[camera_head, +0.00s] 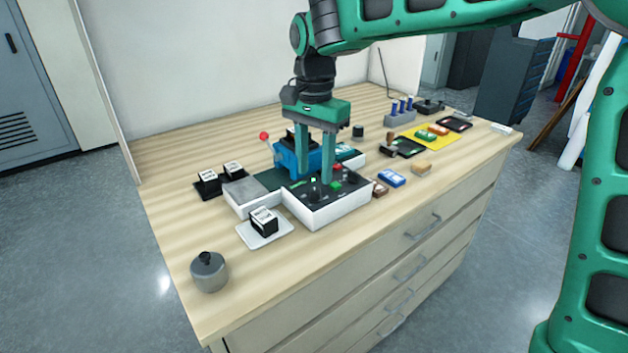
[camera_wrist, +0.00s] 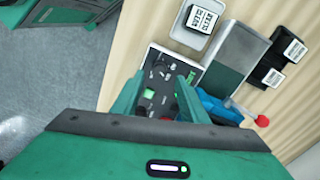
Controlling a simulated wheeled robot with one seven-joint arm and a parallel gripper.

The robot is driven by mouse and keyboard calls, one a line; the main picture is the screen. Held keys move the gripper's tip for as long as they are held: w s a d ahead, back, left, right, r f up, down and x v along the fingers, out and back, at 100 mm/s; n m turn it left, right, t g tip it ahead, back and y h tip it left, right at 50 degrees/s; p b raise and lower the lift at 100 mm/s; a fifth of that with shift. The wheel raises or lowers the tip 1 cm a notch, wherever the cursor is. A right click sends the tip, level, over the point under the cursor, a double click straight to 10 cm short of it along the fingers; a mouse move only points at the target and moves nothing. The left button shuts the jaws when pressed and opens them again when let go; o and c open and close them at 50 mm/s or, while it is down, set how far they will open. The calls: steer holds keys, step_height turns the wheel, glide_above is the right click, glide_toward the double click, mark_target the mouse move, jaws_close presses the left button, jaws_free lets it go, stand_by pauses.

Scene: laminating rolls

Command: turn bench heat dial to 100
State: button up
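A white control box with a black top panel (camera_head: 335,200) sits on the bench. It carries black knobs, a green button (camera_head: 335,185) and a red button (camera_head: 337,167). My gripper (camera_head: 315,177) points down over the panel, fingers apart, with nothing visibly held. In the wrist view the gripper (camera_wrist: 161,80) has the panel between its fingers. Contact with a knob cannot be told.
A blue device (camera_head: 290,158) with a red-balled lever (camera_head: 264,136) stands just behind the panel. A white tray (camera_head: 251,238) with a black-and-white block is at front left, a grey weight (camera_head: 209,272) nearer. Blue (camera_head: 391,178) and tan blocks lie at right. The front right bench top is clear.

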mark_target(315, 191)
step_height(315, 191, up, 6)
steer(key=shift+f, duration=0.15)
stand_by(0.3)
steer(key=s+d+f, duration=0.1)
steer(key=s+d, duration=0.2)
steer(key=d, duration=0.6)
steer(key=s+d+f+h, duration=0.1)
steer(key=s+d+f, duration=0.15)
steer(key=d, duration=0.55)
steer(key=s+d, duration=0.4)
steer(key=d, duration=0.5)
steer(key=s+d+f, duration=0.3)
steer(key=s, duration=0.3)
steer(key=s+d+f+n, duration=0.1)
steer(key=s+d+f, duration=0.2)
steer(key=s, duration=0.4)
steer(key=s+d+f+y, duration=0.1)
steer(key=s+d+f, duration=0.3)
steer(key=s+d, duration=0.1)
steer(key=shift+s+n, duration=0.4)
steer(key=shift+s, duration=0.45)
